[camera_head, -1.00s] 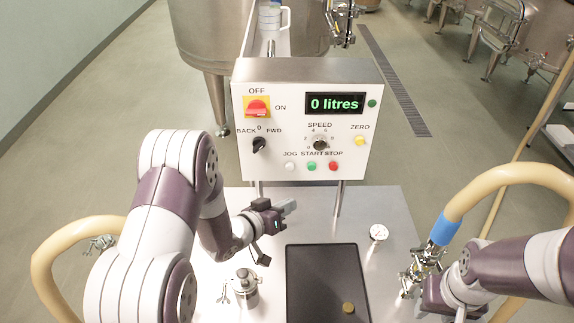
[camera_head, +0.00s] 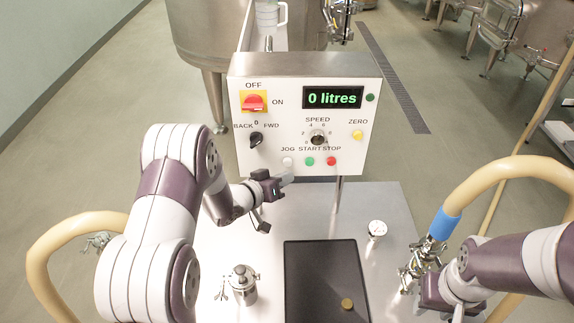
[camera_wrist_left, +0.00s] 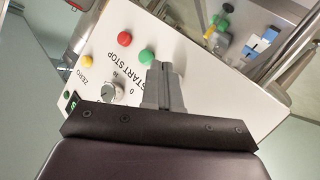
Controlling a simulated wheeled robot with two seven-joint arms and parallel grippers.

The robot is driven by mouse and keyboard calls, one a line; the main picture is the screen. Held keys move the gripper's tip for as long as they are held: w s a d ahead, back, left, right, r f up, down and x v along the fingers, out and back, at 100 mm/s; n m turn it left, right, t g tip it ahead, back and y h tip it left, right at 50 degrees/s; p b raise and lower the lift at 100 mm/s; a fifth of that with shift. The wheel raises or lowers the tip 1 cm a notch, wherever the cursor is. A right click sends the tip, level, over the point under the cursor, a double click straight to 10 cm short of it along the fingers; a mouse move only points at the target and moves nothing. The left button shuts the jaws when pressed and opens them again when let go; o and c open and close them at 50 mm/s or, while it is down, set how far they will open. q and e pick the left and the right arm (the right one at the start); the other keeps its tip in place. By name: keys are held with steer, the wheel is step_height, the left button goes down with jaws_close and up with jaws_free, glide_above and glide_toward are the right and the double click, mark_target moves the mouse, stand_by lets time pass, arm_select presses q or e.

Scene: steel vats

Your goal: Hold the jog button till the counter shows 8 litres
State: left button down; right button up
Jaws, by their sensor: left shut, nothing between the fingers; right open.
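The control box (camera_head: 340,120) shows "0 litres" in green on its counter (camera_head: 333,98). The white jog button (camera_head: 288,161) is at the bottom left of the button row, beside the green start button (camera_head: 310,161) and the red stop button (camera_head: 331,161). My left gripper (camera_head: 287,181) is shut and empty, its tips just below the jog button; I cannot tell whether they touch the panel. In the left wrist view the shut fingers (camera_wrist_left: 161,78) point at the panel and hide the jog button. My right gripper (camera_head: 425,290) is at the lower right by a hose fitting, its fingers mostly hidden.
The red power switch (camera_head: 254,102), the back/forward knob (camera_head: 255,140), the speed knob (camera_head: 317,137) and the yellow zero button (camera_head: 358,135) share the panel.

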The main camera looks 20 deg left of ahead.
mark_target(288, 162)
arm_select(q)
steer(key=shift+w, duration=0.7)
steer(key=shift+a, duration=0.1)
stand_by(1.5)
steer(key=shift+w+a, duration=0.1)
steer(key=shift+w, duration=0.25)
steer(key=shift+w+a, duration=0.15)
steer(key=shift+w, duration=0.35)
stand_by(4.8)
